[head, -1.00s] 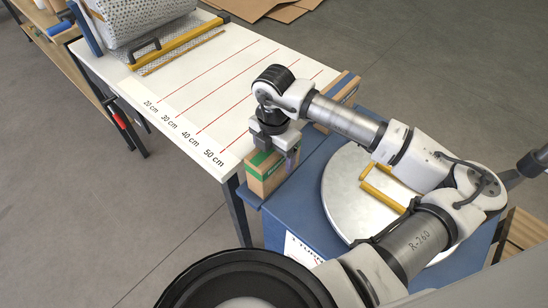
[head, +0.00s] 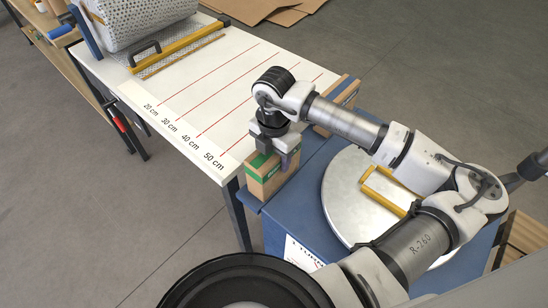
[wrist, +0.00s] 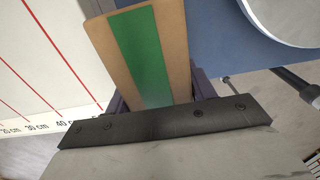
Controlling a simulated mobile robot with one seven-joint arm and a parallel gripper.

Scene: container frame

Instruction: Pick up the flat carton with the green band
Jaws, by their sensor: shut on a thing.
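The flat carton with the green band (head: 268,177) is brown cardboard and stands upright on edge at the near left corner of the blue surface, beside the white table. My gripper (head: 273,158) is over its top, pointing down, and is shut on it. In the wrist view the carton (wrist: 180,50) with its green band (wrist: 140,55) lies between the fingers, which are mostly hidden behind the dark bracket. I cannot tell whether the carton's bottom touches the blue surface.
The white table (head: 185,100) with red lines is mostly clear.

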